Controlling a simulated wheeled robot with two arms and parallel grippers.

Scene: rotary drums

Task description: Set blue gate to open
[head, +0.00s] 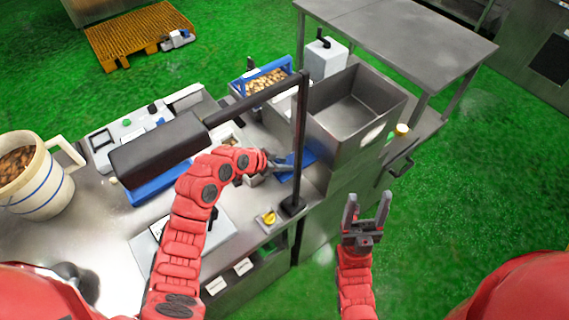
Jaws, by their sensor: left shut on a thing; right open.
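The blue gate (303,158) is a flat blue piece beside the steel bin, behind the black post. My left gripper (281,164) reaches across the counter and is shut on the near-left edge of the blue gate. My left forearm and the post hide part of the gate, so its exact position is hard to tell. My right gripper (368,210) is open and empty, with its fingers pointing up, over the green floor in front of the counter.
A black post (300,140) with a dark lamp-like head (158,150) overhangs the counter. The steel bin (345,115) stands behind. A yellow knob (269,217) is near the front edge. A white jug (30,180) stands left. Green floor is clear at right.

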